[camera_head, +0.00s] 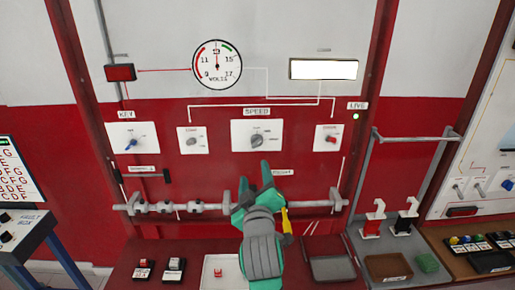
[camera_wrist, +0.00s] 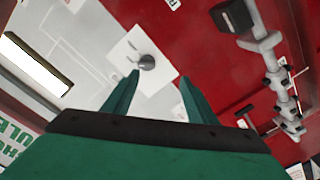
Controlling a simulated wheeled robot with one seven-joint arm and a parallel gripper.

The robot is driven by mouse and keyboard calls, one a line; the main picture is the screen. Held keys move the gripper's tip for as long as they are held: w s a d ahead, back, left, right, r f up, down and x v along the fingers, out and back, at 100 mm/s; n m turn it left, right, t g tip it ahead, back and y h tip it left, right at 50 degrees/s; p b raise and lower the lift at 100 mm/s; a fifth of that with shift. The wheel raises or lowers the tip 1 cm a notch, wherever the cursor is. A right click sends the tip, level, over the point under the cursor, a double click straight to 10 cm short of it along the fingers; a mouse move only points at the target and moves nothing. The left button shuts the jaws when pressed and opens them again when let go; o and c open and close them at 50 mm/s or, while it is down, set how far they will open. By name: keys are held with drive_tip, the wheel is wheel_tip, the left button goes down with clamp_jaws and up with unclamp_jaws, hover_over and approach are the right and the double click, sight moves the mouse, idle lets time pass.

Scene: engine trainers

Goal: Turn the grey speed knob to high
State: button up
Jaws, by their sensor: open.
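The grey speed knob (camera_head: 257,140) sits on a white plate under the SPEED label on the red wall panel. Its pointer tilts to the upper right in the head view. In the wrist view a grey knob (camera_wrist: 147,62), which looks like the same one, lies just beyond my fingertips. My green gripper (camera_head: 254,186) is open and empty, below the speed plate and apart from the knob. In the wrist view its two fingers (camera_wrist: 159,78) stand apart, with the knob beyond the left one. The small scale marks around the knob are too small to read.
A smaller grey knob (camera_head: 191,141) is left of the speed plate and a red knob (camera_head: 331,139) right of it. A blue key switch (camera_head: 131,143) is farther left. A grey horizontal rail (camera_head: 180,208) crosses below the plates. A volt gauge (camera_head: 217,65) hangs above.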

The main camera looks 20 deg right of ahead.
sight(257, 144)
drive_tip(key=w+d+r, duration=0.1)
drive_tip(key=w, duration=0.2)
drive_tip(key=w+d+r, duration=0.1)
drive_tip(key=w+d, duration=0.1)
drive_tip(key=w, duration=0.2)
drive_tip(key=w+d, duration=0.1)
drive_tip(key=w, duration=0.2)
drive_tip(key=shift+w+d+r, duration=0.15)
drive_tip(key=shift+w+r, duration=0.2)
drive_tip(key=shift+r, duration=0.05)
drive_tip(key=c, duration=1.1)
